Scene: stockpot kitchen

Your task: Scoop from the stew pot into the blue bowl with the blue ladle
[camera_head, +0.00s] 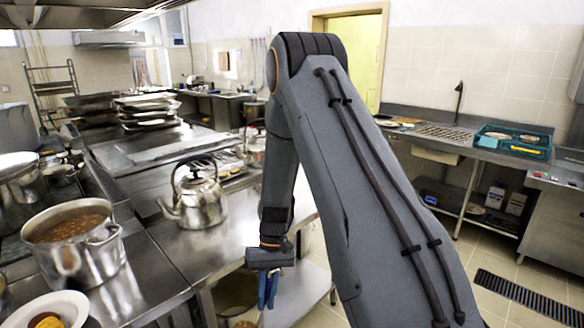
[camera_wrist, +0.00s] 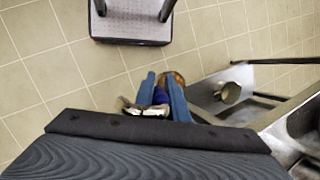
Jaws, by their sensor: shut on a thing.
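The stew pot (camera_head: 108,262) is a steel pot with side handles, full of brown stew, on the steel counter at the left of the head view. My gripper (camera_head: 268,300) points down beyond the counter's right edge, well right of the pot. In the wrist view my gripper (camera_wrist: 163,88) has its light blue fingers shut around a dark blue piece, seemingly the blue ladle (camera_wrist: 160,97). A brown round shape shows just past the fingertips; I cannot tell whether it is the ladle's filled cup. I cannot make out the blue bowl in either view.
A steel kettle (camera_head: 198,202) stands on the counter between the pot and my arm. A white plate with food (camera_head: 75,303) is at the bottom left. A pot (camera_wrist: 230,93) sits on a lower shelf. A blue crate (camera_head: 515,143) stands on the right counter.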

